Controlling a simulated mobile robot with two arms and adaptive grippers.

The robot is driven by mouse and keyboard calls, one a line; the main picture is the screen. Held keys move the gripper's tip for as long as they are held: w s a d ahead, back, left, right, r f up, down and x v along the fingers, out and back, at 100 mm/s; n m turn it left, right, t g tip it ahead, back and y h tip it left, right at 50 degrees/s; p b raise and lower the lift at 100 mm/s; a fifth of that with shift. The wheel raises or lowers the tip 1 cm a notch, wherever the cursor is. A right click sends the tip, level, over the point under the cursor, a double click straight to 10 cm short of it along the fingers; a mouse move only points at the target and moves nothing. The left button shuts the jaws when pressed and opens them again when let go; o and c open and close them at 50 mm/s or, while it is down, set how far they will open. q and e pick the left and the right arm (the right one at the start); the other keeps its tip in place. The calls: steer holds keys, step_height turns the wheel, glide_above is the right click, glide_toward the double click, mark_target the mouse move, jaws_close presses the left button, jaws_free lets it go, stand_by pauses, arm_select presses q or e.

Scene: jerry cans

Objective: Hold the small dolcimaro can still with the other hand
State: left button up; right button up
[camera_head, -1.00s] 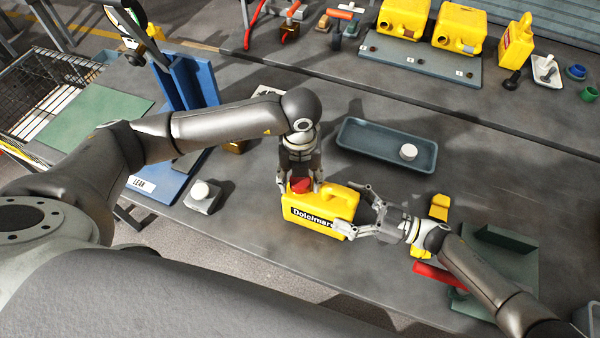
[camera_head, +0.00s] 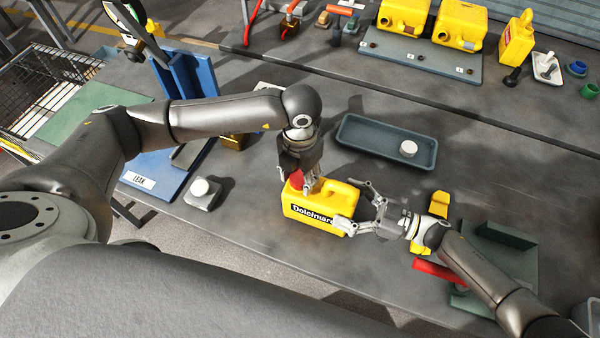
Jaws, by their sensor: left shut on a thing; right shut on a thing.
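The small yellow Dolcimaro can (camera_head: 310,215) stands on the grey workbench, its black-lettered label facing the front edge. Its red cap (camera_head: 296,180) is at the top left and partly hidden by my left gripper. My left gripper (camera_head: 297,178) points down from above and is shut on the red cap. My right gripper (camera_head: 358,208) comes in from the right and is shut on the can's right end, with fingers on the front and back sides.
A blue-grey tray (camera_head: 360,150) with a white round cap (camera_head: 408,148) lies behind the can. A blue stand (camera_head: 190,85) marked LEAK is at left. A green fixture (camera_head: 500,250) with a red bar (camera_head: 437,271) is at right. Larger yellow cans (camera_head: 403,17) stand at the back.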

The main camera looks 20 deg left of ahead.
arm_select(q)
steer(key=m, duration=0.3)
steer(key=shift+m, duration=0.3)
steer(key=m, duration=0.9)
steer(key=shift+m, duration=0.4)
steer(key=m, duration=0.3)
steer(key=shift+m, duration=0.3)
steer(key=o, duration=1.2)
step_height(320, 180, up, 12)
steer(key=shift+f, duration=0.1)
